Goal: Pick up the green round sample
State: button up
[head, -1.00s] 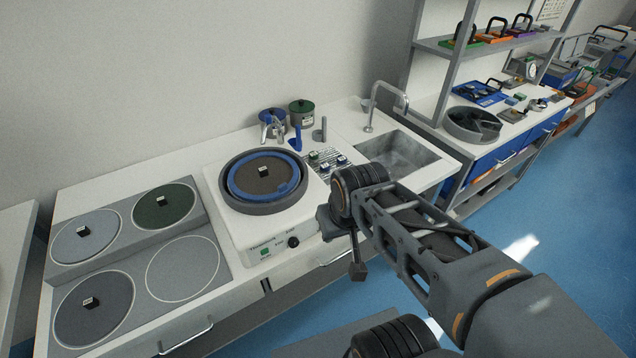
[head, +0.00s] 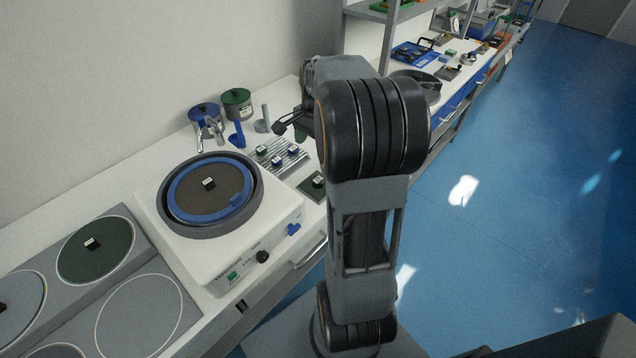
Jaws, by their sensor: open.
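A small sample with a dark green side and a pale top (head: 262,151) sits on a ribbed metal rack (head: 268,170) beside the polishing machine. Two similar samples with bluish sides, one nearer (head: 278,163) and one to its right (head: 292,150), share the rack. Whether the green one is round is too small to tell. My gripper (head: 284,127) is open, above and behind the rack at the back of the bench, partly hidden by my arm. Nothing shows between its fingers. A small dark green shape (head: 300,136) shows just under it, partly hidden.
A polishing machine (head: 225,262) with a blue-ringed wheel stands left of the rack. A blue pot (head: 204,116) and a green pot (head: 237,104) stand behind it. A tap rises near the pots. Grinding discs lie at front left.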

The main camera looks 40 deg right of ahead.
jog(key=d+f+m, duration=0.2)
jog(key=d, duration=0.1)
send_over(318, 179)
jog(key=d, duration=0.1)
notch_tip(318, 179, down, 7)
jog(key=shift+r, duration=0.15)
jog(key=shift+a+f, duration=0.15)
jog(key=shift+f, duration=0.95)
jog(key=shift+a+f, duration=0.2)
jog(key=shift+f, duration=0.95)
jog(key=shift+a+f, duration=0.15)
jog(key=shift+f, duration=0.95)
grip_shut()
jog(key=shift+r, duration=0.15)
